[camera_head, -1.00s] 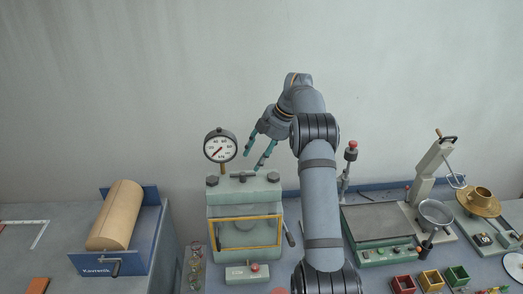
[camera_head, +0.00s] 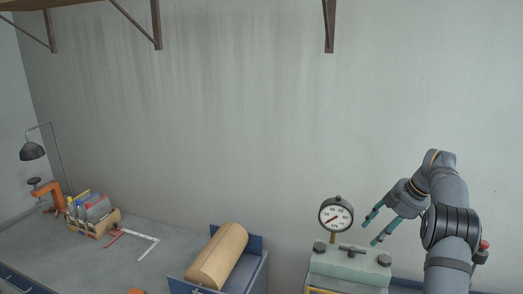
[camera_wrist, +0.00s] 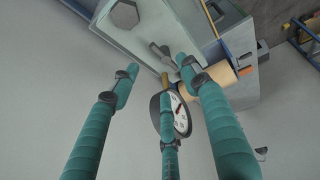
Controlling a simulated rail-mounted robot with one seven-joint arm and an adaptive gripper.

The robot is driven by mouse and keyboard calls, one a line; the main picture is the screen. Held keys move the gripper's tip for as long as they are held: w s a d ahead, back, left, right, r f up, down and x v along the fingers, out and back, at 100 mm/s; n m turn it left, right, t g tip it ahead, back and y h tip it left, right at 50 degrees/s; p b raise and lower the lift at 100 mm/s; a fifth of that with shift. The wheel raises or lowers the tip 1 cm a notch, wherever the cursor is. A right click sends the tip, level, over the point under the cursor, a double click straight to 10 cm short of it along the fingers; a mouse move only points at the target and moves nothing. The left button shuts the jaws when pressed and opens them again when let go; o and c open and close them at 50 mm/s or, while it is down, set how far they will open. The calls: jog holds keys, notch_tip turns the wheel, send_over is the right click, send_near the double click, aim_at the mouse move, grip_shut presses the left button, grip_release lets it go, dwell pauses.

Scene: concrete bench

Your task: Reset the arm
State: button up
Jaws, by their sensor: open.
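My gripper (camera_head: 371,232) has teal fingers spread open and empty. In the head view it hangs in the air at the right, its fingertips just right of the round pressure gauge (camera_head: 336,214), above the green press-like machine (camera_head: 350,265). My arm is raised and bent at the top. In the wrist view the fingers (camera_wrist: 158,76) point up the picture, apart, with nothing between them. The gauge (camera_wrist: 181,115) shows there partly behind the middle finger. I cannot tell whether any finger touches it.
A tan roll (camera_head: 217,256) sits in a blue holder (camera_head: 257,276) left of the machine. Further left are a wooden file box (camera_head: 95,225), an orange clamp (camera_head: 46,190) and a lamp (camera_head: 33,151). A shelf with brackets (camera_head: 329,25) is overhead. Wall space between is clear.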

jog(key=x, duration=1)
jog(key=shift+w+a+f, duration=0.15)
jog(key=shift+f, duration=0.05)
jog(key=shift+f+b, duration=0.15)
jog(key=shift+b, duration=0.2)
jog(key=shift+m, duration=0.3)
